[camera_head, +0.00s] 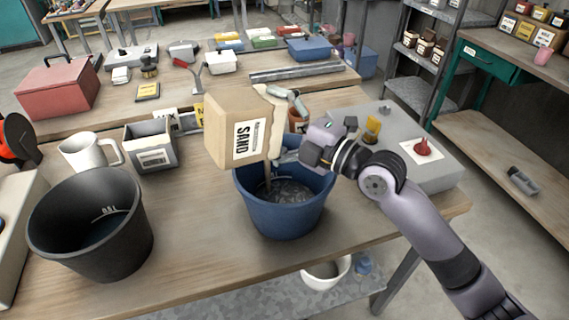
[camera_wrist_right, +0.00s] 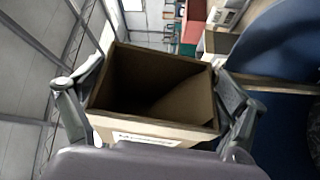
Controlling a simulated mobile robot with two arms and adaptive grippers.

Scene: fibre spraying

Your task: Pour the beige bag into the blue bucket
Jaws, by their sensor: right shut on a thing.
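The beige bag (camera_head: 233,122), labelled SAND, is tipped on its side above the blue bucket (camera_head: 285,206). My right gripper (camera_head: 283,130) is shut on the bag, its fingers on opposite sides of it. A thin brown stream falls from the bag's lower right corner into the bucket, which has greyish material inside. In the right wrist view, the bag's open mouth (camera_wrist_right: 152,88) lies between the fingers, and the brown stream leaves its right side towards the blue bucket (camera_wrist_right: 290,45). My left gripper is not in view.
A black bucket (camera_head: 90,228) stands at the left front of the table. A white mug (camera_head: 88,152) and a grey box (camera_head: 150,146) stand behind it. A grey panel (camera_head: 430,172) with a red knob is right of the blue bucket. The table's front middle is clear.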

